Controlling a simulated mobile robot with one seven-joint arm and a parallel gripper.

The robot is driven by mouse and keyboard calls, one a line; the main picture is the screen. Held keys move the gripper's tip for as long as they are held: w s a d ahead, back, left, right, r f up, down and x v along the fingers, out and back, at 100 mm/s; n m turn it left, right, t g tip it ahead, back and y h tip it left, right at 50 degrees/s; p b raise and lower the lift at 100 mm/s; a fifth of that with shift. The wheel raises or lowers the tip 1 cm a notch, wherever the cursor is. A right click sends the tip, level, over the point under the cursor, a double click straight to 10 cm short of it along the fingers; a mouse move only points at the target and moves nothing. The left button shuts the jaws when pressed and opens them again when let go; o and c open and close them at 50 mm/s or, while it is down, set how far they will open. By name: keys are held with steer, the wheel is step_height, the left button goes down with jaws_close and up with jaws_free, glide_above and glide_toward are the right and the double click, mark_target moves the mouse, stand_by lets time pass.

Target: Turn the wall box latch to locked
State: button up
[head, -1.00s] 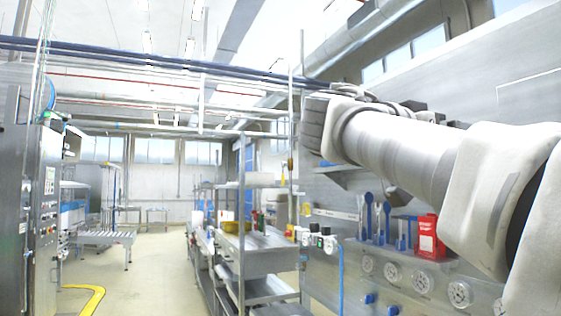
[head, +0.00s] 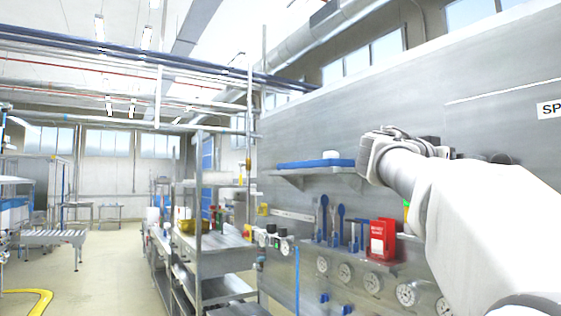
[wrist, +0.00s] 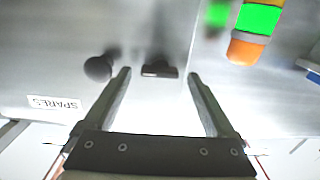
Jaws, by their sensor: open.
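The wrist view shows a dark, flat latch handle (wrist: 160,71) on a grey steel panel (wrist: 60,45), close to the panel's edge. My gripper (wrist: 158,76) is open and empty, its two fingers to either side of the handle in the picture. I cannot tell how far they are from the panel or whether they touch anything. A dark round knob (wrist: 98,68) sits left of the left fingertip. A white SPARES label (wrist: 53,103) shows upside down. In the head view my arm hides the gripper and latch; a dark knob (head: 503,158) shows above the arm.
A green and orange light (wrist: 246,48) stands right of the panel in the wrist view. In the head view, a blue-topped shelf (head: 315,165), blue utensils (head: 340,222) and a red box (head: 383,239) are on the wall near my arm.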

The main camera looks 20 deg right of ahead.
steer(key=shift+d, duration=0.2)
steer(key=shift+c, duration=0.3)
steer(key=c, duration=1.3)
steer(key=shift+f+n, duration=0.1)
steer(key=shift+n, duration=0.3)
steer(key=n, duration=1.7)
steer(key=shift+w+a+f, duration=0.1)
steer(key=shift+w, duration=0.1)
